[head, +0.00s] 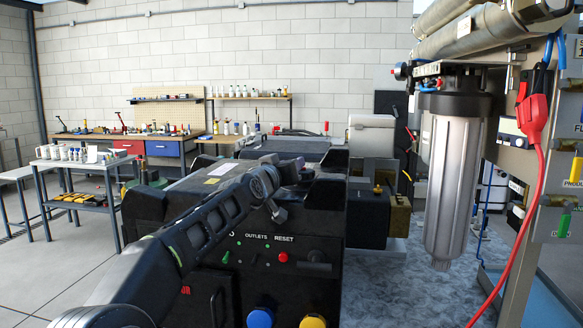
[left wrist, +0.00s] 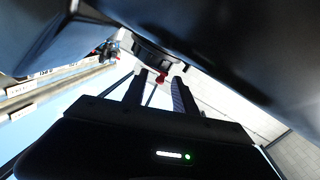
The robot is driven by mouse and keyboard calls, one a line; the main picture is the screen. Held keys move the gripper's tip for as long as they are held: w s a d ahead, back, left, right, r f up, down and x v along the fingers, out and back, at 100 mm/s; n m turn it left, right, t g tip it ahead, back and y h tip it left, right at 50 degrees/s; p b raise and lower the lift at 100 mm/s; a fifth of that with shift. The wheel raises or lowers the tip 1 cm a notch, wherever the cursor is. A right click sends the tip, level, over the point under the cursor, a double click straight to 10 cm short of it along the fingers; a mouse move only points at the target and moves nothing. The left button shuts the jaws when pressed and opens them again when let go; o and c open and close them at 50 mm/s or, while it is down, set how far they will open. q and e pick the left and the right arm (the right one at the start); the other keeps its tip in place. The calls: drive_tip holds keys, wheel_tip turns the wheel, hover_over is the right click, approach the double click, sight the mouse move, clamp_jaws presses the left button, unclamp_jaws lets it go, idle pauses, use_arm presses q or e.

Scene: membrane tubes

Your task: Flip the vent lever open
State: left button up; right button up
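My left gripper (left wrist: 159,80) shows in the left wrist view with its two dark fingers apart. A small red lever-like part (left wrist: 161,76) shows in the gap at the fingertips, below a dark round fitting (left wrist: 152,55). I cannot tell whether it lies between the fingers or beyond them; no grip on it shows. In the head view my left arm reaches from the lower left across a black machine, its fingers hard to make out. My right gripper is out of view.
The black machine (head: 270,280) has a panel marked OUTLETS and RESET. A red meter plug (head: 533,115) with a red cable hangs on the right frame. A grey side table (head: 80,165) and a workbench (head: 125,137) stand at the back left. The left floor is clear.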

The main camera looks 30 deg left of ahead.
use_arm(q)
drive_tip(key=s+b, duration=0.1)
drive_tip(key=s, duration=0.2)
drive_tip(key=s+d+b, duration=0.1)
drive_tip(key=s+b, duration=0.1)
drive_tip(key=s, duration=0.1)
drive_tip(key=shift+s+d+f, duration=0.15)
drive_tip(key=shift+s, duration=0.25)
